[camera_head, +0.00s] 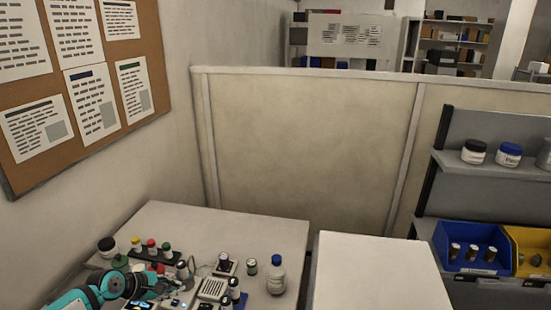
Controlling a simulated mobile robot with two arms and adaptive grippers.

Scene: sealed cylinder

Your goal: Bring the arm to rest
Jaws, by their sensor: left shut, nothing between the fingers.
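My left arm, grey and teal, comes in at the lower left, low over the white table (262,226). My left gripper (184,270) is small and dark among the objects on the table, its fingers shut with nothing between them. Which objects it touches, if any, I cannot tell. My right gripper is out of view.
A rack (155,255) with coloured-cap vials stands behind the arm. A blue-capped bottle (276,276), a small green jar (251,266) and a grey keypad-like device (212,289) stand to the right. A bare white surface (375,270) lies further right, beside shelves with a blue bin (447,249).

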